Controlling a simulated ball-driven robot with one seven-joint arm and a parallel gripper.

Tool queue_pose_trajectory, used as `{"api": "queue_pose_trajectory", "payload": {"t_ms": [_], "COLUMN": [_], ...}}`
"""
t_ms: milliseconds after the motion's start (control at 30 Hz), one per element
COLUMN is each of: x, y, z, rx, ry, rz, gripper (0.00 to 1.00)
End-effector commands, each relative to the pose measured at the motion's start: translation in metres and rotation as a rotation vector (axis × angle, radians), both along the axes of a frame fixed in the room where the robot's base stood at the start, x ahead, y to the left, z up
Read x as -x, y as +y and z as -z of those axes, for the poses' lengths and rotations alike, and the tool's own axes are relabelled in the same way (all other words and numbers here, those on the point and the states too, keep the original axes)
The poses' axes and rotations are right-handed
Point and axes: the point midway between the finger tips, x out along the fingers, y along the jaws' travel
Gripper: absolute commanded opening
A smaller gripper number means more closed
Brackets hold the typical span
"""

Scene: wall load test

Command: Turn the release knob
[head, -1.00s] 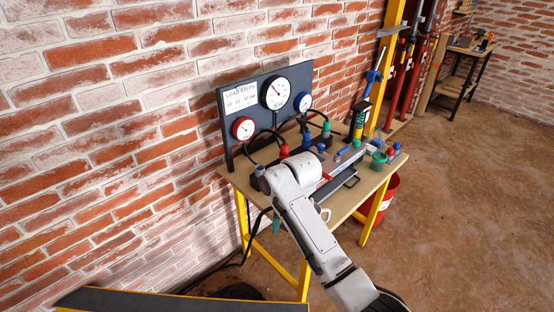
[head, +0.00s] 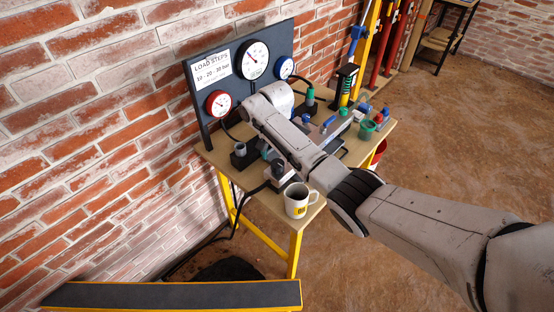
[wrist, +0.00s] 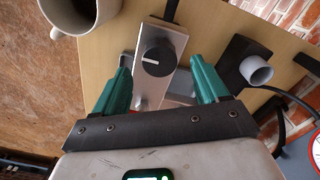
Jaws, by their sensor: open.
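The release knob (wrist: 156,57) is a round black dial with a white pointer mark, on a silver metal block (wrist: 172,38), seen in the wrist view. My gripper (wrist: 160,66) is open, with its two teal fingers spread on either side of the block. The knob sits between the fingers near tip level in the picture, with a gap on both sides. I see no contact, and the depth between the tips and the knob is hard to judge. In the head view my arm hides most of the gripper and I cannot make out the knob clearly.
A white mug (head: 297,202) stands close by at the table's front corner; it also shows in the wrist view (wrist: 88,14). A black block with a grey cylinder (wrist: 255,70) is close to the right finger. A gauge board (head: 226,78) stands behind. Hoses cross the wooden table (head: 262,203).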

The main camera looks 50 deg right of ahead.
Motion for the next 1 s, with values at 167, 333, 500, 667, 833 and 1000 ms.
{"api": "queue_pose_trajectory", "payload": {"t_ms": [167,333,500,667,833,1000], "x": [0.001,0.001,0.001,0.001,0.001,0.001], "y": [0.0,0.0,0.0,0.0,0.0,0.0], "z": [0.023,0.033,0.034,0.034,0.034,0.034], "rx": [0.001,0.0,0.0,0.0,0.0,0.0], "ry": [0.003,0.001,0.0,0.0,0.0,0.0], "rz": [0.0,0.0,0.0,0.0,0.0,0.0], "gripper": [0.73,0.73,0.73,0.69,0.52,0.36]}}
